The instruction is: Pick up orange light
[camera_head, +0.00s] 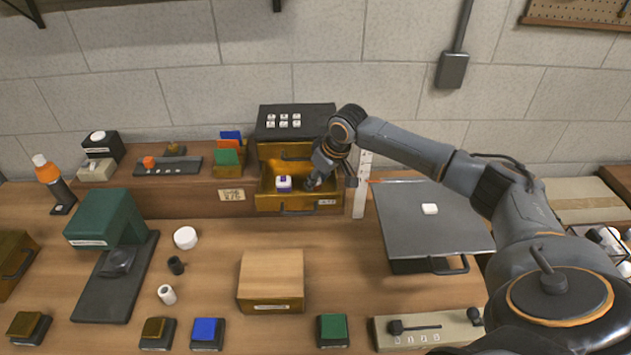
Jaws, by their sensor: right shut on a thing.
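My right gripper (318,180) reaches down into the right part of an open brass-coloured drawer (270,203). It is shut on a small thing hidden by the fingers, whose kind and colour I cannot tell. A white and purple block (284,184) lies in the drawer just left of the gripper. An orange lamp with a white top (46,170) stands on a dark base at the far left. A small orange piece (148,162) sits on a black holder on the raised shelf. I cannot tell which is the orange light. My left gripper is out of view.
A black cabinet top with white buttons (292,121) is above the drawer. A grey lidded box (430,225) stands to the right. A green machine (106,220), wooden box (271,278) and coloured buttons (207,330) occupy the bench. Bare wood lies before the drawer.

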